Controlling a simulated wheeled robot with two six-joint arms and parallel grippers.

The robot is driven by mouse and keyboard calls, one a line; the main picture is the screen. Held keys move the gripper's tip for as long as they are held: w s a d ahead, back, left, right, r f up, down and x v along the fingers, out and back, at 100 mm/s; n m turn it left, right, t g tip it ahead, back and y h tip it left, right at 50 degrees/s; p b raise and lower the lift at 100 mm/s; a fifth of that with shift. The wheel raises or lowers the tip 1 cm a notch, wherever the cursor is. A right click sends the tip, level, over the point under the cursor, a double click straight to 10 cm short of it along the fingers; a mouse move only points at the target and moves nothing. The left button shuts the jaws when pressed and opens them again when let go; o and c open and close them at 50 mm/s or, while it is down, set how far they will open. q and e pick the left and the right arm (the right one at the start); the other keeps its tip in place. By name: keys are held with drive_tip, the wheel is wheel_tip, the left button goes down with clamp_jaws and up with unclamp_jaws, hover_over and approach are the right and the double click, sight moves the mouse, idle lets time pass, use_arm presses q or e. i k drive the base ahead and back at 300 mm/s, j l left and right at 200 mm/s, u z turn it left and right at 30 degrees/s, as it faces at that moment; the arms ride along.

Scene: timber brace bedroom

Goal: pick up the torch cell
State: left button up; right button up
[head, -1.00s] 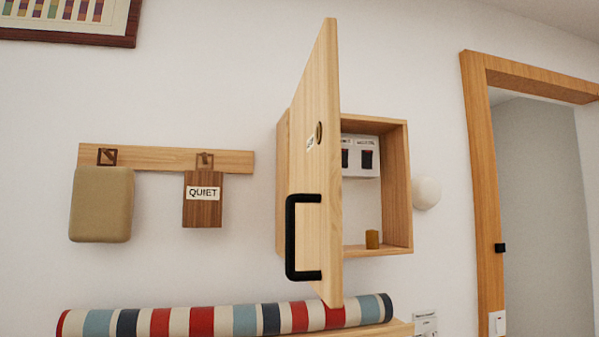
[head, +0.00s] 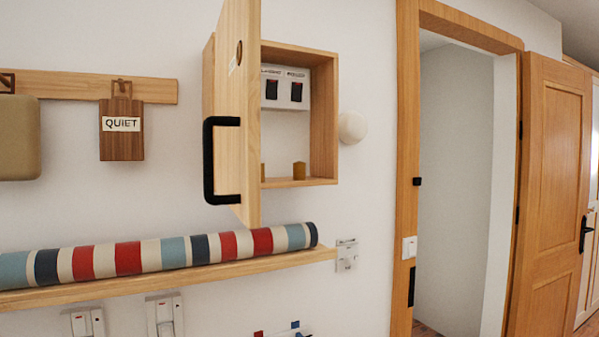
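A small brown-gold upright block (head: 299,171), which may be the torch cell, stands on the floor of the open wall cabinet (head: 324,120). A second, similar brown piece (head: 263,170) shows at the edge of the cabinet door (head: 240,110), mostly hidden behind it. I cannot tell for certain which of them is the torch cell. The door stands open toward me, with a black handle (head: 208,160), and covers the cabinet's left part. Neither of my grippers is in view.
Two dark switches (head: 271,90) sit on a white panel inside the cabinet. Below is a wooden shelf (head: 180,280) with a striped roll (head: 150,255). A QUIET sign (head: 122,140) hangs left. A doorway (head: 450,190) with an open wooden door (head: 550,190) is at right.

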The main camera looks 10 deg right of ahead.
sight(298, 167)
drive_tip(key=i+l+u, duration=0.1)
drive_tip(key=l+u, duration=0.5)
drive_tip(key=u, duration=0.2)
drive_tip(key=k+l+u, duration=0.1)
drive_tip(key=l+u, duration=0.35)
drive_tip(key=l, duration=2.2)
